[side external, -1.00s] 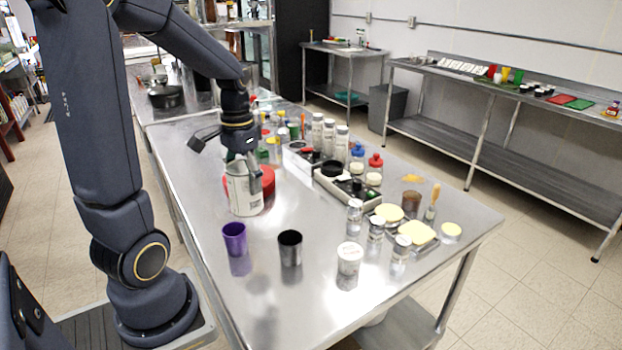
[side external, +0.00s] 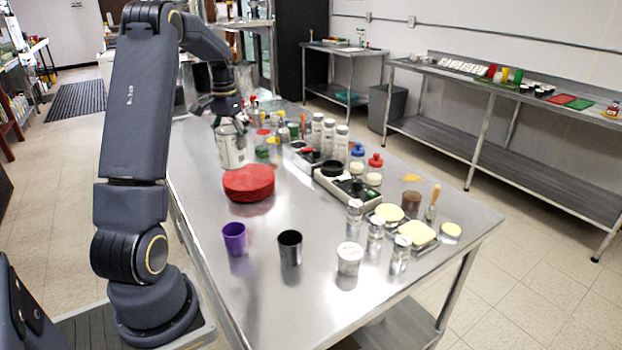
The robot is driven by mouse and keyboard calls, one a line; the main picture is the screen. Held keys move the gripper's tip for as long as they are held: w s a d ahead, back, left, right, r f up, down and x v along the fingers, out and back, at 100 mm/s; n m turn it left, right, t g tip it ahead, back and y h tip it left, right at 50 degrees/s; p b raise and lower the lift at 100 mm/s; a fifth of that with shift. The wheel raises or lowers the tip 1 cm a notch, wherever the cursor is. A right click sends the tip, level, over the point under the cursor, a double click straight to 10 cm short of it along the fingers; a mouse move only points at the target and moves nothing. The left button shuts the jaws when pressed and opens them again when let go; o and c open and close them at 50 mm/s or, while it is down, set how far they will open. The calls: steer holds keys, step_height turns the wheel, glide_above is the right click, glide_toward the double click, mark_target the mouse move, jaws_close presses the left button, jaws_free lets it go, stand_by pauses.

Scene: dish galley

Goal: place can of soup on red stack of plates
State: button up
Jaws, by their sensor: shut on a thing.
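The can of soup (side external: 232,149) is a light can with a pale label, upright, in the side external view. My gripper (side external: 231,124) is shut on its top rim from above. The red stack of plates (side external: 248,184) sits on the steel table, nearer the camera than the can. The can appears behind the stack, and its lower edge comes close to the back of the stack in the picture. I cannot tell whether the can touches the table or hangs just above it.
A purple cup (side external: 235,239) and a dark metal cup (side external: 290,248) stand in front of the stack. Several shakers, bottles and a grey tray (side external: 343,182) crowd the table's right side. The steel table (side external: 200,185) is bare left of the stack.

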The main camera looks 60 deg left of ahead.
steer(key=shift+w+a+f, duration=0.5)
steer(key=shift+f, duration=0.9)
steer(key=shift+w+a+f, duration=0.45)
steer(key=shift+w+f, duration=0.05)
steer(key=shift+f, duration=0.85)
steer(key=shift+w+a+f, duration=0.5)
steer(key=shift+f, duration=0.9)
steer(key=shift+f, duration=0.1)
steer(key=o, duration=1.6)
steer(key=shift+f, duration=0.1)
steer(key=shift+c, duration=0.2)
